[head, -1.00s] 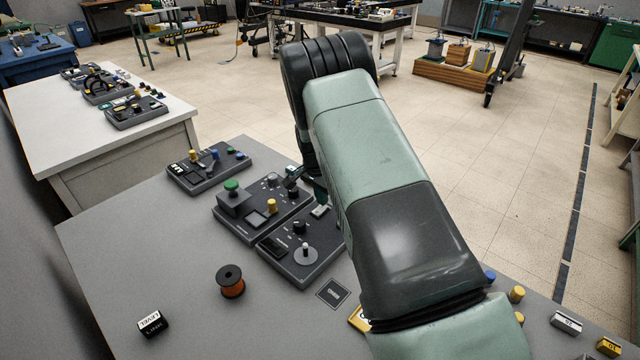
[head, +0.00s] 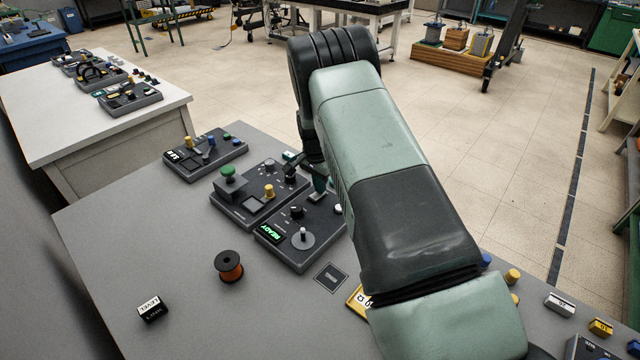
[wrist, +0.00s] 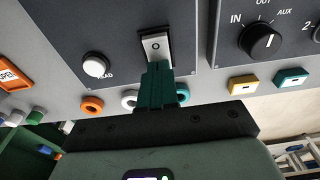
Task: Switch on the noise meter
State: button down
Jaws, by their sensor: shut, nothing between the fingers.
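A dark grey panel (head: 290,258) on the grey table has a display (head: 270,232) lit with green READY. It also has a black knob and a grey round dial; no name naming it as the noise meter is legible. My gripper (head: 319,186) is shut and empty over its far right part. In the wrist view my gripper's green fingertips (wrist: 158,72) are together at the lower end of a rocker switch (wrist: 155,48) marked O, covering that end. Whether they touch it I cannot tell. A white button (wrist: 95,65) sits left of the switch.
A neighbouring panel (head: 236,211) with a green mushroom button adjoins on the left, and another panel (head: 206,165) stands behind. A copper spool (head: 229,267) and a LEVEL block (head: 153,308) lie at front left. Coloured rings (wrist: 92,104) lie near the fingers.

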aim_at(315, 196)
jog(key=shift+s+a, duration=0.6)
jog(key=shift+s, duration=0.05)
jog(key=shift+r, duration=0.1)
notch_tip(315, 196, up, 14)
jog(key=s+a, duration=0.1)
jog(key=shift+s+a, duration=0.25)
jog(key=shift+a, duration=0.05)
jog(key=shift+w+d, duration=0.5)
jog(key=shift+w, duration=0.1)
jog(key=f, duration=0.4)
jog(key=w+d+f, duration=0.1)
jog(key=f, duration=0.9)
jog(key=shift+w+d, duration=0.3)
